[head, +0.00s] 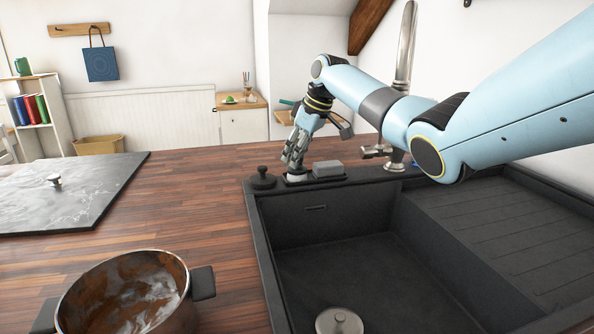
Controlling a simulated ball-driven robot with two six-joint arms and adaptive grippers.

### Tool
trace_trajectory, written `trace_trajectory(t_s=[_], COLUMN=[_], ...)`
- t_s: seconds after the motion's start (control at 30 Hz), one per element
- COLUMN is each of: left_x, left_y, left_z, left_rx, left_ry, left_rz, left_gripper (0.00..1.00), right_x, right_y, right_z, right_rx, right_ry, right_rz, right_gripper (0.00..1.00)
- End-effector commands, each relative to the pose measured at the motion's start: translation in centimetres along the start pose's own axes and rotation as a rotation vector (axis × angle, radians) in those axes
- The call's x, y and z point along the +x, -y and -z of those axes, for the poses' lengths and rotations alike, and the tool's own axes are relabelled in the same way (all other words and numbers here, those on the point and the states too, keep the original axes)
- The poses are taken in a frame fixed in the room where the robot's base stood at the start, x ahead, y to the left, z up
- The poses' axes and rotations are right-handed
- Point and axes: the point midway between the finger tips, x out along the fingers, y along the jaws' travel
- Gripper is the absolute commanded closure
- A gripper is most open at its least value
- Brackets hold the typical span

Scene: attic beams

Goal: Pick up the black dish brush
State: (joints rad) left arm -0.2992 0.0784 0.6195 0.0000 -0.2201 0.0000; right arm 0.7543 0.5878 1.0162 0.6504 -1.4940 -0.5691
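A small round black thing with a knob on top (263,178) stands at the sink's back left corner; it may be the black dish brush, but I cannot tell for sure. Just right of it, a dark tray (312,180) holds a grey sponge (327,168) and a small pale thing (298,178). My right gripper (292,165) points down just above the pale thing, to the right of the black knobbed thing. Its fingers partly hide what is below, and I cannot tell whether they touch it or how far they are open. My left gripper is out of view.
The black sink (345,260) has a round metal strainer (339,321) and a ridged drainboard at right. A tall tap (402,90) rises behind it. A dirty pot (130,295) stands front left on the wooden counter; a dark slab (70,200) lies behind. Counter between is clear.

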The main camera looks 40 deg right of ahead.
Motion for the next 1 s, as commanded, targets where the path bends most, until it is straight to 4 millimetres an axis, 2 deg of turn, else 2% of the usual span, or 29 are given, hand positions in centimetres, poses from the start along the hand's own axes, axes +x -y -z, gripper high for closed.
trace_trajectory(t_s=[0.03, 0.23, 0.53, 1.0], left_x=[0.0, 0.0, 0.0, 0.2], left_y=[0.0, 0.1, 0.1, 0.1], left_z=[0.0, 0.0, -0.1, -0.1], left_rx=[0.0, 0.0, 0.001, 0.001], left_ry=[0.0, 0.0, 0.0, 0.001], left_rz=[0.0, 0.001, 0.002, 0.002], left_gripper=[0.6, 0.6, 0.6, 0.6], right_x=[0.0, 0.0, -0.5, -8.3], right_y=[0.0, 0.0, -0.1, -0.1], right_z=[0.0, 0.0, 0.2, 3.5], right_rx=[0.0, 0.0, 0.0, -0.001], right_ry=[0.0, 0.0, -0.001, -0.002], right_rz=[0.0, 0.0, -0.001, -0.001], right_gripper=[0.75, 1.0, 1.0, 1.0])
